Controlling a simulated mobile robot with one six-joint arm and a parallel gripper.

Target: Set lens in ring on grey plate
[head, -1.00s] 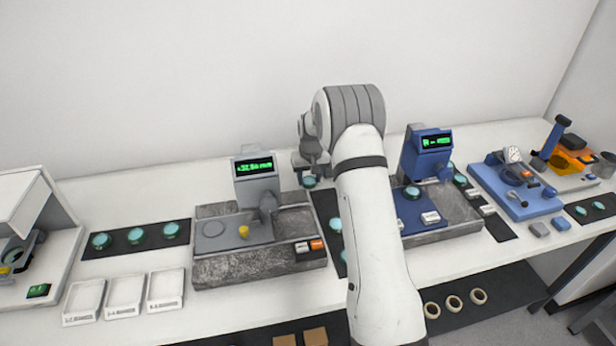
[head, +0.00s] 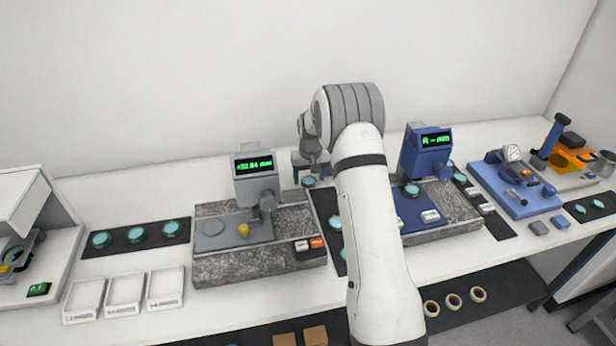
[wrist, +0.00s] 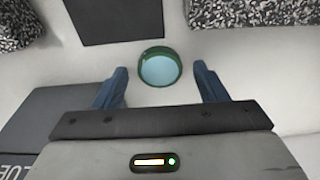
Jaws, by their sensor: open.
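A round teal lens with a dark green rim (wrist: 160,67) lies on the white tabletop in the wrist view. It also shows below my gripper in the head view (head: 309,182). My gripper (wrist: 160,84) is open, with one blue finger on each side of the lens in the picture and nothing held. In the head view my gripper (head: 310,164) points down behind the granite stations; its height above the lens is hard to judge.
A blue plate (head: 408,213) with a blue display head (head: 427,150) stands right of my arm. Several lenses lie on a black mat (head: 117,246) at left, near white trays (head: 125,293).

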